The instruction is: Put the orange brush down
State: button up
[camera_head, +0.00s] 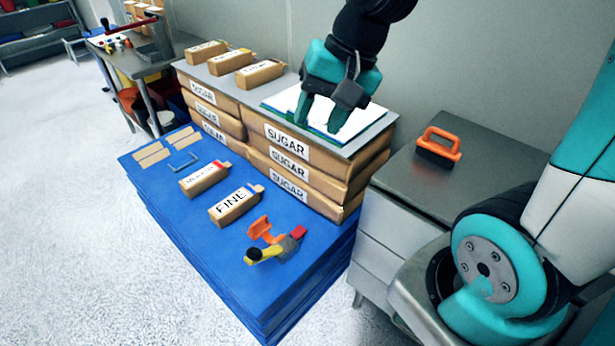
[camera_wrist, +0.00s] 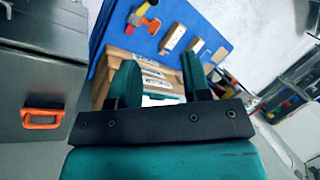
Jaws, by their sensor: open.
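The orange brush (camera_head: 438,146) rests on the grey metal cabinet top (camera_head: 480,185), its orange handle up and dark bristles below. Its orange handle also shows at the left in the wrist view (camera_wrist: 42,117). My gripper (camera_head: 322,115) is well to the left of the brush, pointing down over a white sheet (camera_head: 290,100) on the sugar stack. Its two teal fingers are apart, and I see nothing held between them in the wrist view (camera_wrist: 158,80). The fingertips are close to the sheet; whether they touch it I cannot tell.
Sugar bags (camera_head: 287,140) are stacked under a grey board. A blue platform (camera_head: 165,215) at the front left holds two labelled bags and an orange and yellow tool (camera_head: 265,240). A side table (camera_head: 150,62) stands at the back left. The cabinet top around the brush is clear.

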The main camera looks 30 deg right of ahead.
jog(key=s+a+n+g, duration=0.2)
jog(key=s+a+n, duration=0.7)
jog(key=s+n, duration=0.3)
jog(key=shift+a+r, duration=0.25)
jog(key=shift+r, duration=0.15)
